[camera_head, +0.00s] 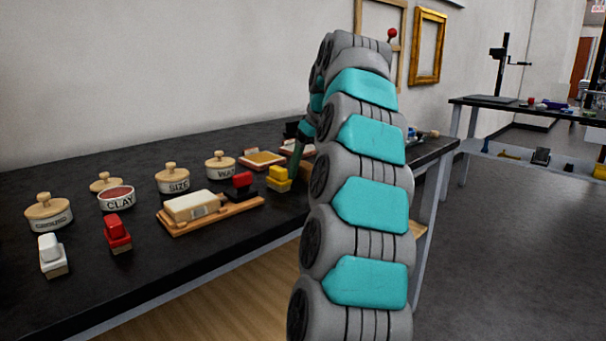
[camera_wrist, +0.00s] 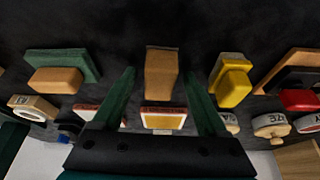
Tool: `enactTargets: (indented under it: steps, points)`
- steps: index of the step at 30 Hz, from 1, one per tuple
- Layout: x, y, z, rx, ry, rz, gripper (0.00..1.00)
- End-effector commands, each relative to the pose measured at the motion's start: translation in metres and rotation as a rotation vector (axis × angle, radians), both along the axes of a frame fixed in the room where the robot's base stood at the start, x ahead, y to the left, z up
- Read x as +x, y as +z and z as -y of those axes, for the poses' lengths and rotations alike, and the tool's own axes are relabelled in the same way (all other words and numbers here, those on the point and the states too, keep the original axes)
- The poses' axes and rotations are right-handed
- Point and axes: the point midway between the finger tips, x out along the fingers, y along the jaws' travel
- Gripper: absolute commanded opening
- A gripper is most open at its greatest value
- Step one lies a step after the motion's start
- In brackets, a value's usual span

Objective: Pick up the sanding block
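A plain brown block (camera_wrist: 161,75), which looks like the sanding block, lies on the dark bench top in the wrist view. Nothing in view labels it, and my arm seems to hide it in the head view. My gripper (camera_wrist: 160,73) is open, its two green fingers apart on either side of the block in the picture. No contact shows; I cannot tell the height of the fingertips above the bench. In the head view, a green finger (camera_head: 297,163) shows beside my arm, near a yellow-topped block (camera_head: 279,177).
In the wrist view, a green piece with a tan block (camera_wrist: 56,80) lies left and a yellow block (camera_wrist: 233,85) right. A framed yellow pad (camera_wrist: 163,117) lies close below. Lidded jars (camera_head: 172,178) and a wooden board with a pale block (camera_head: 210,216) stand on the bench (camera_head: 60,309).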

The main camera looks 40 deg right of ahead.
Motion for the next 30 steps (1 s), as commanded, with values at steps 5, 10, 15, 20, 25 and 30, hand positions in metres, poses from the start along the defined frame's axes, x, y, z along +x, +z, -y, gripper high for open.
enactTargets:
  steps: [5,10,15,20,25,30]
  points:
    - [0.0001,0.0003,-0.0001,0.000,0.000,0.000,0.54]
    - [0.0001,0.0003,-0.0002,0.000,0.000,0.000,0.35]
    - [0.0001,0.0003,-0.0002,0.000,0.000,0.000,0.16]
    - [0.0001,0.0003,-0.0002,0.000,0.000,0.000,0.00]
    - [0.0002,0.0004,-0.0002,-0.001,0.000,0.001,0.00]
    - [0.0001,0.0006,-0.0002,-0.001,0.000,0.000,0.00]
